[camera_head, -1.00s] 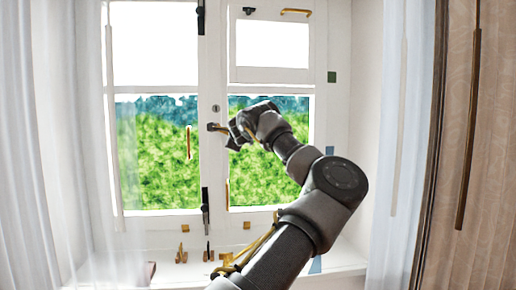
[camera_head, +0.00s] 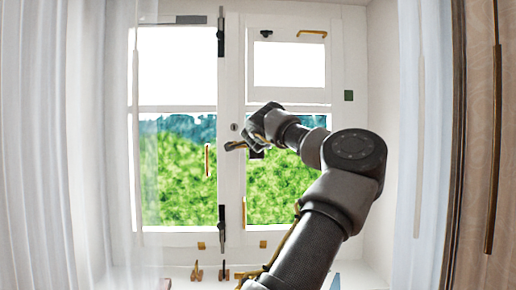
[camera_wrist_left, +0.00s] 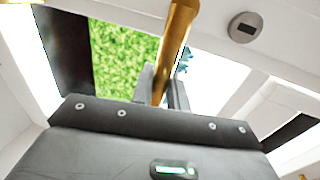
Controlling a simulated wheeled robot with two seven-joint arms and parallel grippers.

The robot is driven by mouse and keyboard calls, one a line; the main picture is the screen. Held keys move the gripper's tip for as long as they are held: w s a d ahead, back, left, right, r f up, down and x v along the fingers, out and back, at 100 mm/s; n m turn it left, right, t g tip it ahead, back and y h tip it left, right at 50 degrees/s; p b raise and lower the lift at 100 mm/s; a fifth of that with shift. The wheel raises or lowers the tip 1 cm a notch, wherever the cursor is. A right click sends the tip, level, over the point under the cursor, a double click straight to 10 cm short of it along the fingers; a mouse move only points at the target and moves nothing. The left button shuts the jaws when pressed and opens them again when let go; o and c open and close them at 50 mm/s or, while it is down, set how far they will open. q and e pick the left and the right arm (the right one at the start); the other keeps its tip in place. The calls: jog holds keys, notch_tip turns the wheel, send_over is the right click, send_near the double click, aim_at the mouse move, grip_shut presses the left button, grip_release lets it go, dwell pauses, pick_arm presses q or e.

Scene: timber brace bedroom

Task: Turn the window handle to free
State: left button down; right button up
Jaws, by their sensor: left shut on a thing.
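The window handle shows in the head view as a short lever (camera_head: 234,146) on the middle post of the white window (camera_head: 232,180), just below a round lock plate (camera_head: 234,127). In the left wrist view it is a brass bar (camera_wrist_left: 178,35) running down between my fingers. My left gripper (camera_head: 254,147) is at the handle's right end; in the left wrist view its jaws (camera_wrist_left: 163,92) are shut on the bar. The fingertips are partly hidden by the bar and the gripper body. My right gripper is not in view.
Dark bolts (camera_head: 221,30) sit at the top and bottom of the post. A brass pull (camera_head: 207,160) is on the left pane. Small brass pieces (camera_head: 197,271) stand on the sill. Sheer curtains (camera_head: 85,150) hang at both sides, and a wooden panel (camera_head: 480,200) is at right.

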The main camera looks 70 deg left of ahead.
pick_arm(q)
jog(key=c, duration=1.4)
grip_release()
jog(key=shift+s, duration=0.15)
jog(key=shift+c, duration=0.2)
jog(key=shift+d, duration=0.2)
jog(key=b+v, duration=0.4)
jog(key=v, duration=0.6)
jog(key=shift+d+r, duration=0.15)
jog(key=shift+d, duration=0.05)
jog(key=shift+s, duration=0.1)
